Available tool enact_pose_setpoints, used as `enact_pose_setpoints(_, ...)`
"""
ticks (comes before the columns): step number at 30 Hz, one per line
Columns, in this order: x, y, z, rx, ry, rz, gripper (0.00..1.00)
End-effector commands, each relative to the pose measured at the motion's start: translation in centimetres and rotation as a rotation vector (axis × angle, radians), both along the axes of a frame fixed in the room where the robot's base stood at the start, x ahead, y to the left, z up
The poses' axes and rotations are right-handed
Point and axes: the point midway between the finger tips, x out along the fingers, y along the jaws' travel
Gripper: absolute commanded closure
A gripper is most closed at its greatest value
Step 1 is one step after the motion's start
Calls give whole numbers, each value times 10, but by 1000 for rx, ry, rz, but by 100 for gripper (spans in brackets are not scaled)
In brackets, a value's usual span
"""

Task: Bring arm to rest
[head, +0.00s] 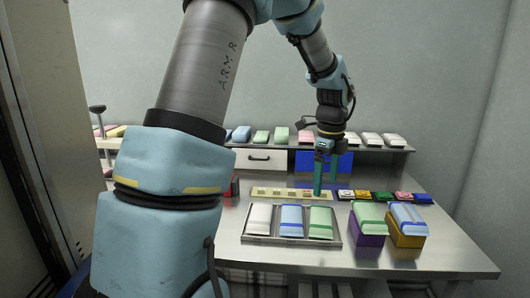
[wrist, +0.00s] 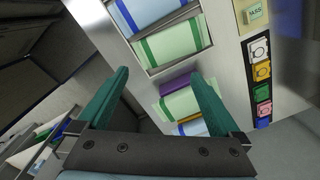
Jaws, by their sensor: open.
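My gripper (head: 326,175) hangs from my arm over the metal table (head: 400,260), fingers pointing down, behind the tray of packs. In the wrist view its two green fingers (wrist: 160,90) are spread apart with nothing held between them. A green-striped pack (wrist: 188,102) on a purple box shows beyond the gap between the fingers. The exact height of the fingertips above the table is hard to tell.
A tray (head: 291,240) holds white, blue and green packs. A purple box (head: 369,240) and an orange box (head: 405,240) carry packs at the right. Small coloured tiles (head: 380,196) lie behind them. A shelf (head: 385,149) with more packs runs along the back.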

Motion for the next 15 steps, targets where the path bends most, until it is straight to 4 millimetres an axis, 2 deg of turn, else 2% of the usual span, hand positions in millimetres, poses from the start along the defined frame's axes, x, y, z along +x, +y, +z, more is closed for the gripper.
enact_pose_setpoints(1, -4, 26, -2, -5, -6, 164, 0)
enact_pose_setpoints(5, -19, 85, -8, -35, -21, 629, 0)
enact_pose_setpoints(9, -44, 144, -16, -77, -34, 1139, 0)
enact_pose_setpoints(12, -66, 179, -22, -114, -39, 1485, 0)
enact_pose_setpoints(15, -87, 206, -27, -148, -39, 1779, 0)
